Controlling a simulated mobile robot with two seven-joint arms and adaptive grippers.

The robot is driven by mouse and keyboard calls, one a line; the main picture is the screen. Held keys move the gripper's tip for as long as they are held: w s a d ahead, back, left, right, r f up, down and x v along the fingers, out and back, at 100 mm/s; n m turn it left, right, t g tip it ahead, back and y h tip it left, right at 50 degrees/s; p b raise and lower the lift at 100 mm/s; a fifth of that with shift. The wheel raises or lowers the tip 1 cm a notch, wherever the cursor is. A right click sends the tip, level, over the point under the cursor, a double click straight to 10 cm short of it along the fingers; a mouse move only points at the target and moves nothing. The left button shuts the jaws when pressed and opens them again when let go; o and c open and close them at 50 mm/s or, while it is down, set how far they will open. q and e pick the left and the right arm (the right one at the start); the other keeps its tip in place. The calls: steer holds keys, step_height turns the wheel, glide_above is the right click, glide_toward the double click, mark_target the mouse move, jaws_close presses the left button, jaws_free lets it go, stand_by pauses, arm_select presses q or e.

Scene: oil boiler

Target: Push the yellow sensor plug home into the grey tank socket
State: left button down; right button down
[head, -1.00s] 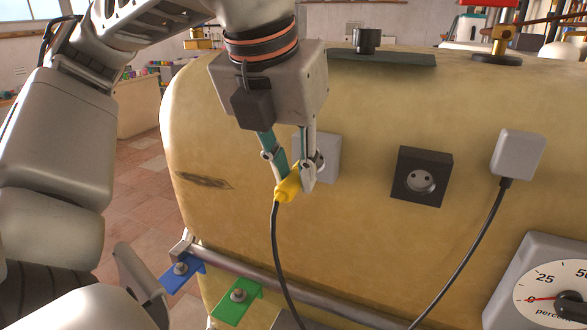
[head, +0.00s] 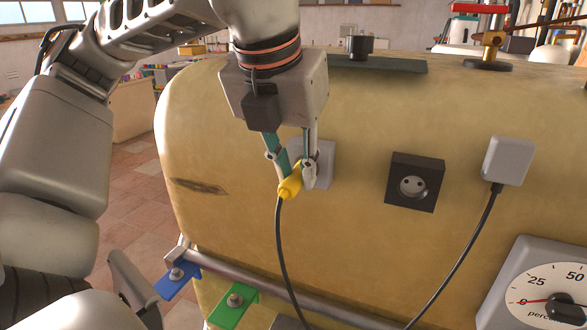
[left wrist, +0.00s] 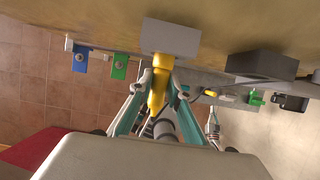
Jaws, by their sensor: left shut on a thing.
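The yellow sensor plug (head: 290,187) is held in my left gripper (head: 296,172), with its black cable hanging down. The grey tank socket (head: 325,178) is a square block on the tan tank, partly hidden behind the gripper's fingers. In the left wrist view, my left gripper (left wrist: 162,82) is shut around the yellow plug (left wrist: 157,92). The plug's front end points at the grey socket (left wrist: 171,38) and lies close to its edge. I cannot tell whether it touches or has entered. My right gripper is not in view.
A black socket (head: 414,182) sits right of the grey one. Further right, a white plug block (head: 508,160) with a cable is on the tank (head: 230,225). A gauge (head: 545,290) is at lower right. Blue (head: 178,280) and green (head: 234,305) brackets are below.

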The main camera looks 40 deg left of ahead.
arm_select(q)
steer(key=shift+w+a, duration=0.1)
steer(key=shift+w, duration=0.15)
steer(key=shift+w, duration=0.35)
steer(key=c, duration=1.8)
jaws_free()
steer(key=shift+a, duration=0.1)
steer(key=shift+r, duration=0.1)
steer(key=v, duration=1.2)
